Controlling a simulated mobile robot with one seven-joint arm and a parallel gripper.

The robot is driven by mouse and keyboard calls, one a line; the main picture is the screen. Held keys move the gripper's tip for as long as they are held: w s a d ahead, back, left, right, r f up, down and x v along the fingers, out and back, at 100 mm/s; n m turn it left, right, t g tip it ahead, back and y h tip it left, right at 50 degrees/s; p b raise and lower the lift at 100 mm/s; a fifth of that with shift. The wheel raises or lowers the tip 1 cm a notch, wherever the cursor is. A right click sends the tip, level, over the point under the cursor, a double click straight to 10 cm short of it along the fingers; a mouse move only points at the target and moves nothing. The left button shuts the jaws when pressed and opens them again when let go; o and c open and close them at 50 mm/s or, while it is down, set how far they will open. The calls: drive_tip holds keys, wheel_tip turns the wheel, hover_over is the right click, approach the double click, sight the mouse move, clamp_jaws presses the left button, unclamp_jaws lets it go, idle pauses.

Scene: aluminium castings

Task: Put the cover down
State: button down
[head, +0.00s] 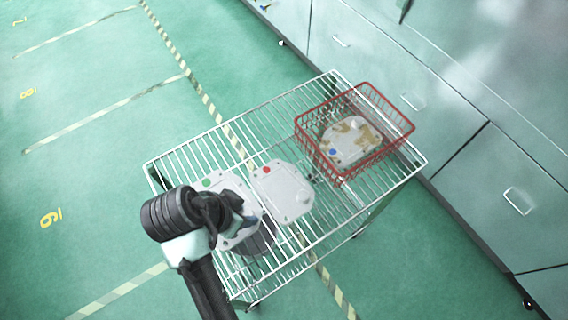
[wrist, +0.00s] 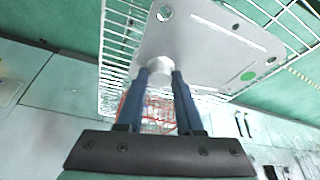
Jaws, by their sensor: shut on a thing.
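A light grey metal cover with a green dot (head: 229,184) is at the left part of the wire shelf, partly hidden by my arm. My gripper (wrist: 160,75) is shut on the round boss of this cover (wrist: 205,42), with one blue finger on each side. In the head view my gripper (head: 243,217) is largely hidden by my wrist. A dark patch shows below the cover on the near side; I cannot tell how far the cover is from the wires. A second cover with a red dot (head: 283,192) lies on the shelf just right of the held one.
A red wire basket (head: 303,130) stands at the shelf's right end. It holds a brown-stained cover with a blue dot (head: 352,141). The white wire shelf (head: 215,132) is bare along its far side. Grey cabinets (head: 470,110) run close beyond its right end.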

drive_tip(key=shift+a+m, duration=0.15)
drive_tip(key=shift+m, duration=0.15)
wheel_tip(320, 180, down, 10)
drive_tip(key=shift+p, duration=0.3)
drive_tip(key=shift+f, duration=0.1)
drive_tip(key=c, duration=0.5)
unclamp_jaws()
drive_tip(key=shift+s, duration=0.1)
drive_tip(key=shift+c, duration=0.2)
drive_tip(key=v, duration=1.2)
drive_tip(key=shift+a, duration=0.1)
